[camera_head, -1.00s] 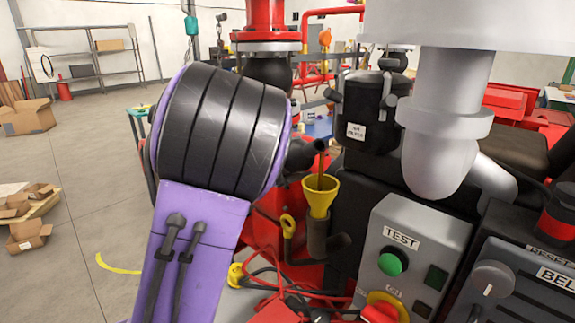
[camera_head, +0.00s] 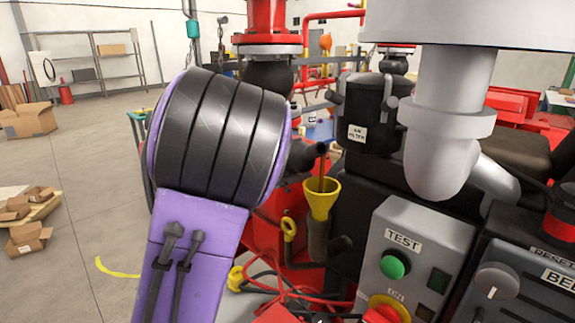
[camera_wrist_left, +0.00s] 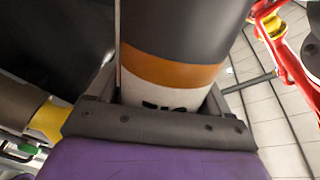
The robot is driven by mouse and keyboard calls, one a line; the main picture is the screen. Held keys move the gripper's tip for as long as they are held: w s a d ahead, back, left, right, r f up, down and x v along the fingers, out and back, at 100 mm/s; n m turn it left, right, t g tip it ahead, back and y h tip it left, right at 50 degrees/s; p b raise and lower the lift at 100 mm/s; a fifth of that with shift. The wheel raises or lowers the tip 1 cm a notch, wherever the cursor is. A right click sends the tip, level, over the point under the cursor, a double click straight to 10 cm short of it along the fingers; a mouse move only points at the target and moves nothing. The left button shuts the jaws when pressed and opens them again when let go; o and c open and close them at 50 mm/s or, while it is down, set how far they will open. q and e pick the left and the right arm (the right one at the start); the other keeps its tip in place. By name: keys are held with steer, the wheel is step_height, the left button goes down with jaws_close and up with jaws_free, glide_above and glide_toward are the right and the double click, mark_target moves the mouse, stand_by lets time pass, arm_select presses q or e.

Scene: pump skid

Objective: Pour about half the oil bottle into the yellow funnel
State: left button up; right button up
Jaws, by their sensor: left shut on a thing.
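The yellow funnel (camera_head: 321,199) stands upright in a dark filler neck at the middle of the head view. A dark spout end (camera_head: 322,149) is above it, apart from its rim. A thin brown stream (camera_head: 322,172) runs from the spout down into the funnel. My left arm hides most of the bottle and the left gripper in the head view. In the left wrist view my left gripper (camera_wrist_left: 158,102) is shut on the oil bottle (camera_wrist_left: 170,72), which is black with an orange band and white label. The oil level is hidden. My right gripper is out of view.
A grey control box (camera_head: 415,258) with a green button stands right of the funnel. A pale grey pipe elbow (camera_head: 440,160) hangs above it. A black labelled canister (camera_head: 372,115) is behind the funnel. Red cables (camera_head: 300,290) lie below. Open floor (camera_head: 95,130) is at the left.

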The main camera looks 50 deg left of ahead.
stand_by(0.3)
arm_select(q)
steer(key=shift+a+r+m+b, duration=0.1)
steer(key=shift+r+m+b, duration=0.15)
steer(key=shift+m+b, duration=0.1)
stand_by(0.5)
steer(key=shift+a+b, duration=0.1)
steer(key=shift+b, duration=0.2)
steer(key=shift+r, duration=0.1)
steer(key=shift+m, duration=0.25)
steer(key=shift+a+r+b, duration=0.1)
steer(key=shift+r+b, duration=0.1)
steer(key=shift+b, duration=0.2)
steer(key=shift+m, duration=0.3)
stand_by(1.2)
